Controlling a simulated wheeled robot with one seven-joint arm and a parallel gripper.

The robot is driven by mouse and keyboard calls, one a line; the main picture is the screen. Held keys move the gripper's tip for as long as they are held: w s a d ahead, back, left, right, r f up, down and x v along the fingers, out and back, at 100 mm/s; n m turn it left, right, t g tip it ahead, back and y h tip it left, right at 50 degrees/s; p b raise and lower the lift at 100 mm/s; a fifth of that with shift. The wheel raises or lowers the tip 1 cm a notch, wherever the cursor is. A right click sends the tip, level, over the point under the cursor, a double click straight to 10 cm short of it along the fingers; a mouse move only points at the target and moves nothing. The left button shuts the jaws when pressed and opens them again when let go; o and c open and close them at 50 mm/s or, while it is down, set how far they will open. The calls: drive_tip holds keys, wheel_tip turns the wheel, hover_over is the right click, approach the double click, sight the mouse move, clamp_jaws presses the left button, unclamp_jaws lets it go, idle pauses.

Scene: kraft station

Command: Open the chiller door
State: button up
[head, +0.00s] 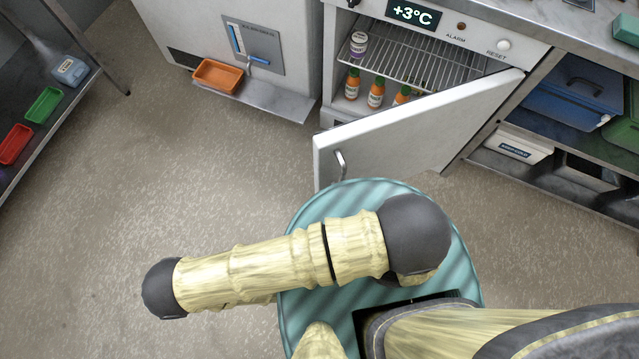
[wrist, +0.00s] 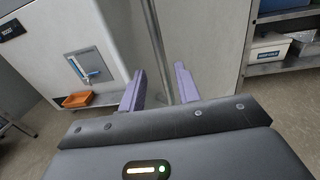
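The chiller door (head: 420,125) is a white panel hinged at its right side. In the head view it stands swung well out from the chiller, with the lit interior (head: 400,62) showing behind it. Its metal handle (head: 340,164) is near the free left edge. My gripper is out of sight in the head view. In the wrist view my gripper (wrist: 158,88) shows two purple fingers spread apart. A thin grey upright strip (wrist: 158,45) runs between them in front of a white panel (wrist: 210,45). I cannot tell whether it is the handle or the door's edge, or whether the fingers touch it.
A white dispenser (head: 262,45) with an orange tray (head: 217,74) stands left of the chiller. A shelf unit with a blue container (head: 572,92) is on the right. A rack with coloured trays (head: 44,104) is at far left. The floor (head: 120,180) between is clear.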

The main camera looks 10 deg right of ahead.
drive_tip(key=v, duration=1)
drive_tip(key=shift+s, duration=0.2)
